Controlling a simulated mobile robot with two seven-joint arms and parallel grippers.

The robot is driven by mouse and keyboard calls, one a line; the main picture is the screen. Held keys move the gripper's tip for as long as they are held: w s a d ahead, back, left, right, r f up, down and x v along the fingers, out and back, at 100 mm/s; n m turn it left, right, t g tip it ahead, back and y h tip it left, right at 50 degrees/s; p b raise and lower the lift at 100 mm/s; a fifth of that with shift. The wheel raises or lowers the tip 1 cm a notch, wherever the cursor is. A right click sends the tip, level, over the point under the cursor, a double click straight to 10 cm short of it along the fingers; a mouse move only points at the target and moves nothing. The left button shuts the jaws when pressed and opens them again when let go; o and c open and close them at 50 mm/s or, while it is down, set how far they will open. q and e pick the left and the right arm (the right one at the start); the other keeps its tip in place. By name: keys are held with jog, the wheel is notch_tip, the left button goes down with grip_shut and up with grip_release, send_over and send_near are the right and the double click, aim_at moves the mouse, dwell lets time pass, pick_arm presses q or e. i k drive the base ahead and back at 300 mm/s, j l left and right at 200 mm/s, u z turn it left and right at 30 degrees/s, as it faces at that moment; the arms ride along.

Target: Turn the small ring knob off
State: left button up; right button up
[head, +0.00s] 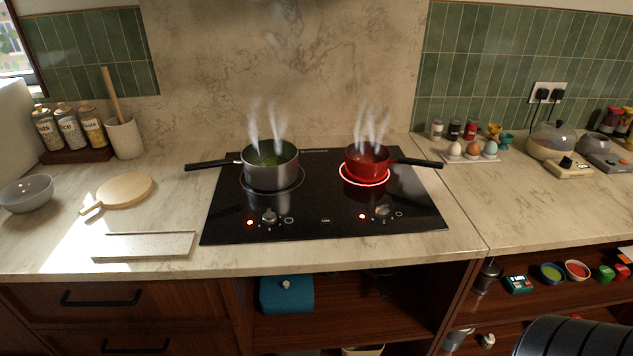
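A black hob (325,190) is set in the worktop and has two knobs at its front. The left knob (269,217) is below a grey saucepan (271,172) on the larger, dark ring (245,186). The right knob (382,211) is below a red saucepan (366,163) on the smaller ring (362,185), which glows red. Small orange-red lights beside the left knob (250,222) and the right knob (362,216) are lit. Both pans steam. Neither gripper is in view.
The grey pan's handle (207,165) points left; the red pan's handle (418,162) points right. A pale slab (144,246) and round board (125,190) lie left of the hob. An egg tray (470,158) stands to its right. The worktop in front of the knobs is clear.

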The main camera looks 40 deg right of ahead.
aim_at(381, 212)
jog(key=z, duration=1.55)
